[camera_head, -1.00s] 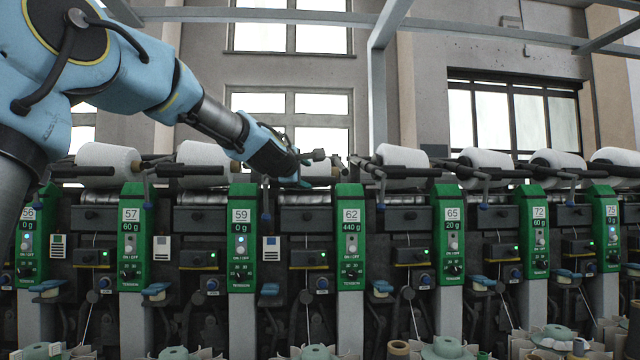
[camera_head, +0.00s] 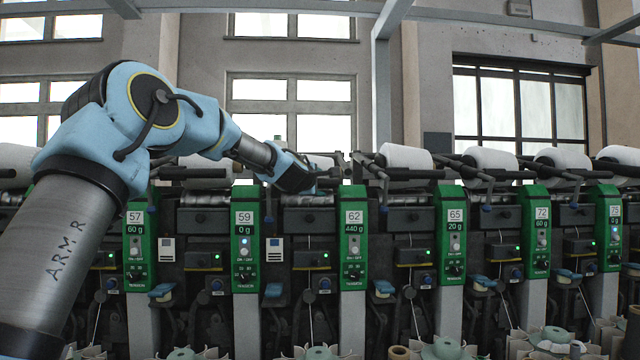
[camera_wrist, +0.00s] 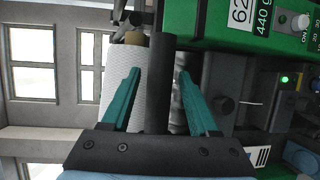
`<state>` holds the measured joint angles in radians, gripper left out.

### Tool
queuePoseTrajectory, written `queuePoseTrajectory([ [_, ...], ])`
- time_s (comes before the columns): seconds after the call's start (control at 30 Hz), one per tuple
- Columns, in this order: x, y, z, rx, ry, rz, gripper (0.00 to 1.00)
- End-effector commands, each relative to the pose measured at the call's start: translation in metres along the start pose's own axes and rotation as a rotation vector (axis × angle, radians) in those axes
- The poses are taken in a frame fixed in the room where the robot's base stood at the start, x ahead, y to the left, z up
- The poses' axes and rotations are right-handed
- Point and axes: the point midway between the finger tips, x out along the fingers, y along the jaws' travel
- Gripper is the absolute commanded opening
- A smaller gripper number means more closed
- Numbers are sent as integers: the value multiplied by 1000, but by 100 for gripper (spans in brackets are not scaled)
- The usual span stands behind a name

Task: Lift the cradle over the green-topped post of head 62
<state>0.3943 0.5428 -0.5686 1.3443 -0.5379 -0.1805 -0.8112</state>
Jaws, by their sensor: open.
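The green-topped post of head 62 (camera_head: 354,225) stands upright near the middle of the head view, its label reading 62 and 440 g. Its green top fills the upper right of the wrist view (camera_wrist: 205,25). My gripper (camera_head: 320,181) is just left of that post's top. In the wrist view its two teal fingers (camera_wrist: 159,76) are apart, on either side of the cradle's black bar (camera_wrist: 160,62). A white yarn package (camera_wrist: 115,75) lies beside the bar, behind the left finger. Contact between fingers and bar cannot be told. In the head view my gripper hides most of this cradle.
Similar posts stand in the row, head 59 (camera_head: 245,230) to the left and head 65 (camera_head: 451,235) to the right. Another white package (camera_head: 405,158) sits in a cradle just right of head 62. Grey overhead beams (camera_head: 480,20) cross above.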

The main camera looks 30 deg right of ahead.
Motion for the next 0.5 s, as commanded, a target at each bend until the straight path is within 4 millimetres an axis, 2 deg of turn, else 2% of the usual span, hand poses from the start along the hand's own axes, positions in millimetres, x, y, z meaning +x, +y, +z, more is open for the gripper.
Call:
queuePoseTrajectory([
  [0.07, 0, 0, 0, 0, 0, 0, 55],
  [0.5, 0, 0, 0, 0, 0, 0, 6],
])
